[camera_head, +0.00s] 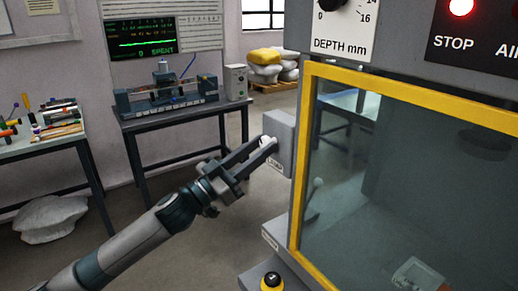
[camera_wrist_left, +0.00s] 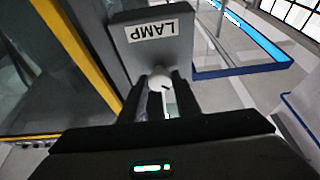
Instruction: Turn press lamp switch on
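The lamp switch is a small white knob (camera_wrist_left: 160,79) on a grey box (camera_wrist_left: 152,36) labelled LAMP. In the head view this box (camera_head: 281,134) is fixed to the left side of the press, beside its yellow window frame, and the white knob (camera_head: 267,142) shows at my fingertips. My left gripper (camera_head: 268,145) reaches the knob from the left. In the left wrist view its two dark fingers (camera_wrist_left: 158,88) lie one on each side of the knob, which fills the gap between the tips. The fingers partly hide the knob. My right gripper is not in view.
The press window with its yellow frame (camera_head: 298,165) stands right beside the switch box. A STOP lamp (camera_head: 461,6) glows red above. A bench (camera_head: 180,114) with equipment and a tool table (camera_head: 42,148) stand behind left.

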